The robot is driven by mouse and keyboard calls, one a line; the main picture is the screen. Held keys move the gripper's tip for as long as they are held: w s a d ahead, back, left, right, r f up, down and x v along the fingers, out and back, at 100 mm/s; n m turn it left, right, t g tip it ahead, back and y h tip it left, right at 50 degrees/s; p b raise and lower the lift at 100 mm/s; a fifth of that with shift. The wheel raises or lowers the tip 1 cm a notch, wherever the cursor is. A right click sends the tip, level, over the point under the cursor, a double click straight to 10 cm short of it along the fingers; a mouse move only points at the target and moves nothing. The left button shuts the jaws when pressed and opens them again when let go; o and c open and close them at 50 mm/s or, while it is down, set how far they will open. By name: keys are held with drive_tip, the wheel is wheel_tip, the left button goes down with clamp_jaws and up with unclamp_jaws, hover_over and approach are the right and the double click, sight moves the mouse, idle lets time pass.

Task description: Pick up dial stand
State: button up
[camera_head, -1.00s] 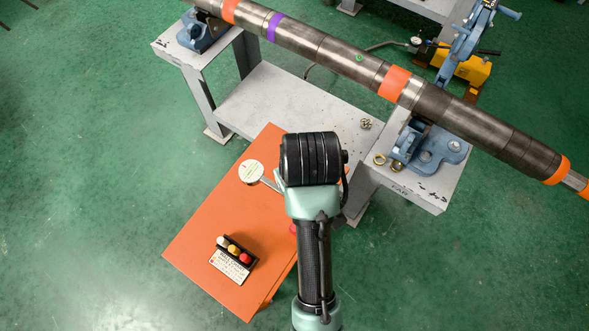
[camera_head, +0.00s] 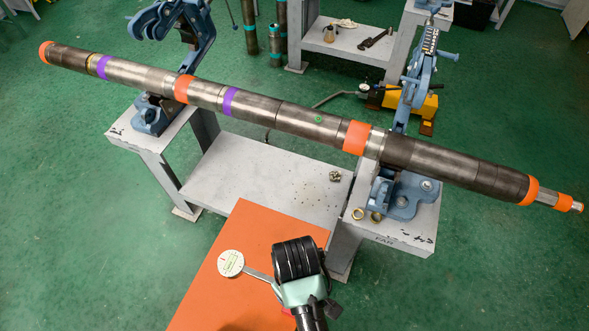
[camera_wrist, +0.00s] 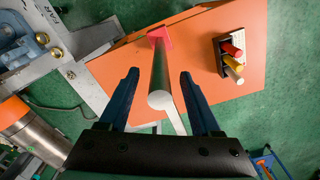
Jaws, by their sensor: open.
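The dial stand shows in the head view as a round white dial (camera_head: 231,263) on a thin grey arm, over the orange table (camera_head: 225,235). My wrist hides most of its post. In the wrist view the stand's silver post (camera_wrist: 160,75) rises toward the camera from a small red base (camera_wrist: 159,34). My gripper (camera_wrist: 159,78) is open, with one blue finger on each side of the post. I see gaps between the post and both fingers. The dial is not visible in the wrist view.
A long steel pipe (camera_head: 270,115) with orange and purple bands lies across vises on grey stands (camera_head: 400,230). In the wrist view a black holder with red, yellow and white pieces (camera_wrist: 232,58) stands on the orange table. Brass rings (camera_head: 366,215) lie near the right vise.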

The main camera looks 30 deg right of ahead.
drive_tip(key=shift+f+p, duration=0.55)
drive_tip(key=shift+f, duration=1.6)
clamp_jaws()
drive_tip(key=shift+w, duration=0.1)
